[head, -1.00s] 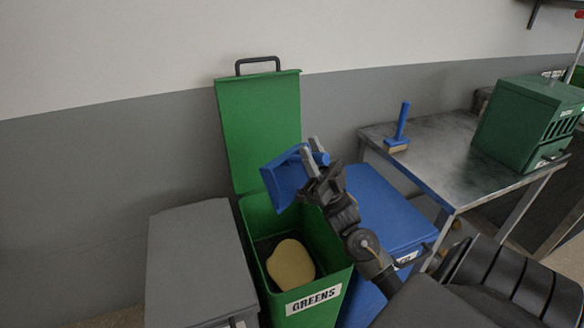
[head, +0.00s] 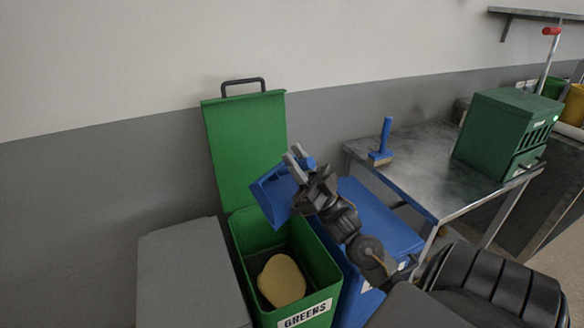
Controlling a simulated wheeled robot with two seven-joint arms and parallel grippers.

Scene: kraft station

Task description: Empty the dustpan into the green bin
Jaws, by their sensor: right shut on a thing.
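The green bin (head: 236,240) stands open, its lid (head: 245,150) raised against the wall. Its front label reads GREENS. A rounded yellow-tan thing (head: 281,281) lies inside it. My right gripper (head: 299,160) is shut on the blue dustpan (head: 272,197) by its handle. The dustpan is tilted, in front of the lid and above the back of the bin opening. No contents show on the part of the pan that I see. My left gripper is out of view.
A closed grey bin (head: 188,265) stands left of the green bin, a blue bin (head: 372,218) to its right. A metal table (head: 425,165) at the right holds a blue-handled brush (head: 384,142) and a green slatted box (head: 500,130).

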